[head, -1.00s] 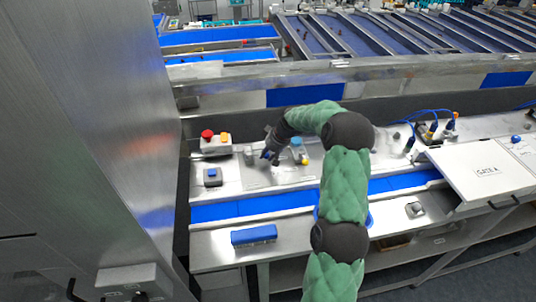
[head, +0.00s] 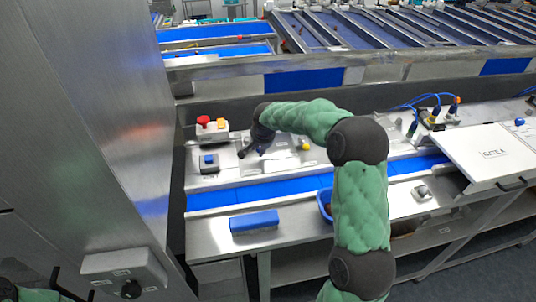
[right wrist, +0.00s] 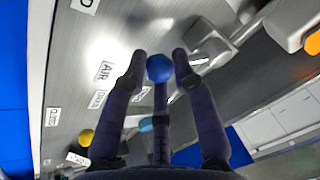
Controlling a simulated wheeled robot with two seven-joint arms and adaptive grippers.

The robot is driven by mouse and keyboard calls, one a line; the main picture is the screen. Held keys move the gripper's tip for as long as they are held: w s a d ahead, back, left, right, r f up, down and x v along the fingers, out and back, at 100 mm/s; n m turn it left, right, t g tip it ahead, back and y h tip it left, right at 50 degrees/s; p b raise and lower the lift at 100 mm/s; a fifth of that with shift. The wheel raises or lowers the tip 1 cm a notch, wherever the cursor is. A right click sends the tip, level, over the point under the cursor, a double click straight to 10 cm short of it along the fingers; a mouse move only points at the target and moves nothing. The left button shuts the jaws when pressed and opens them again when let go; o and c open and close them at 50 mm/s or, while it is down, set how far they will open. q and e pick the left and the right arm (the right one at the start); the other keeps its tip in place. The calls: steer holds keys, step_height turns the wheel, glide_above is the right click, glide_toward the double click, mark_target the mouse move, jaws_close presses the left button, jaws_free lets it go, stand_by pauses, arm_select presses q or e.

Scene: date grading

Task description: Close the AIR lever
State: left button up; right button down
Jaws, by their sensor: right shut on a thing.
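The AIR lever's blue ball knob (right wrist: 159,68) sits between the fingertips of my right gripper (right wrist: 160,60) in the right wrist view. Both fingers touch or nearly touch its sides, and the gripper is shut on it. A white AIR label (right wrist: 105,72) is on the metal panel to the left of the knob, with smaller labels below it. The lever's shaft is mostly hidden by the gripper. In the head view my right gripper (head: 252,150) is low over the panel, and the knob cannot be made out there. My left gripper is not seen.
A yellow knob (head: 305,145) stands right of the gripper. A box with red and yellow buttons (head: 212,128) and a blue-button box (head: 208,163) are to the left. A blue brush-like block (head: 254,222) lies in front of the blue belt (head: 260,194). A steel cabinet (head: 100,130) fills the left.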

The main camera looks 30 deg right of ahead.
steer(key=a+m+h+b, duration=0.1)
steer(key=m+b, duration=0.1)
steer(key=b, duration=0.1)
steer(key=a+m+b, duration=0.1)
steer(key=m+b, duration=0.1)
steer(key=b, duration=0.2)
steer(key=shift+w+a+g+h, duration=0.15)
steer(key=shift+a+g+h, duration=0.2)
steer(key=shift+g+h, duration=0.05)
steer(key=shift+w+a+r+m+g+h+b, duration=0.15)
steer(key=shift+a+m+b, duration=0.1)
steer(key=shift+m+b, duration=0.25)
steer(key=shift+a+f+m+g+h+b, duration=0.1)
steer(key=shift+a+m+g+b, duration=0.15)
steer(key=shift+m, duration=0.45)
steer(key=shift+w+a+r+m+g+h+b, duration=0.15)
steer(key=shift+a+m+b, duration=0.15)
steer(key=shift+m+b, duration=0.25)
steer(key=shift+f, duration=0.1)
steer(key=c, duration=1)
jaws_free()
steer(key=shift+s, duration=0.1)
steer(key=shift+o, duration=0.2)
steer(key=shift+a+f, duration=0.1)
steer(key=v, duration=1.2)
